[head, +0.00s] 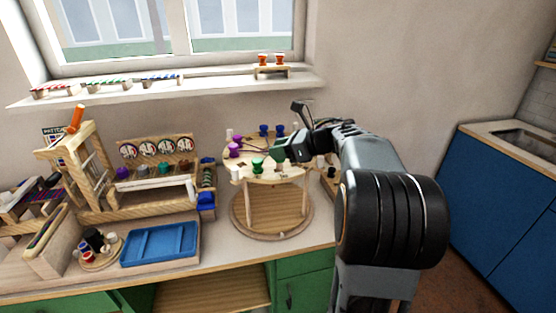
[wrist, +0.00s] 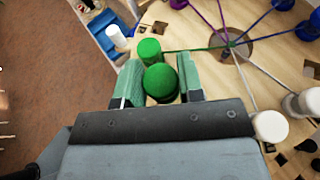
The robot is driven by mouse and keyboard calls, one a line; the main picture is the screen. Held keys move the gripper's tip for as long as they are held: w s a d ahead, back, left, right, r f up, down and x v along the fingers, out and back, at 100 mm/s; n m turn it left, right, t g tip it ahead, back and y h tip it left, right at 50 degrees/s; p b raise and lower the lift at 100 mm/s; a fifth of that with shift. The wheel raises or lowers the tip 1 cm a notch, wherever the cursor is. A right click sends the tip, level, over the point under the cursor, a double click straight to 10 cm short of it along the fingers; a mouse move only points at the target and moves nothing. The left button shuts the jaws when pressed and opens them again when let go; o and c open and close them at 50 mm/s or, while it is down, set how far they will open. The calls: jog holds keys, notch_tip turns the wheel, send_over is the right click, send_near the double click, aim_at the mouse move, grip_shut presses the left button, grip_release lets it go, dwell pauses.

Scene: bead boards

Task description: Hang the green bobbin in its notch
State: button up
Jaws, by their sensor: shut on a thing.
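A green bobbin (wrist: 160,82) sits between the two green fingers of my gripper (wrist: 161,84) in the wrist view, and the gripper is shut on it. A second green bobbin (wrist: 149,50) is just beyond it at the edge of the round wooden board (wrist: 200,28). A green thread runs from near it to the dark hole in the board's middle. In the head view my gripper (head: 286,152) is at the board's right side, beside a green bobbin (head: 257,164). Which notch is under the held bobbin is hidden.
Purple bobbins (head: 235,150), blue bobbins (head: 264,130) and white bobbins (wrist: 270,126) stand around the board's rim. A blue tray (head: 160,244) and a wooden rack (head: 155,176) are to the left.

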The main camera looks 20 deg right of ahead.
jog(key=f, duration=0.3)
jog(key=shift+w+a+f, duration=0.1)
jog(key=shift+w+a, duration=0.1)
jog(key=shift+w, duration=0.15)
jog(key=shift+f, duration=0.35)
jog(key=shift+f, duration=0.15)
jog(key=o, duration=0.9)
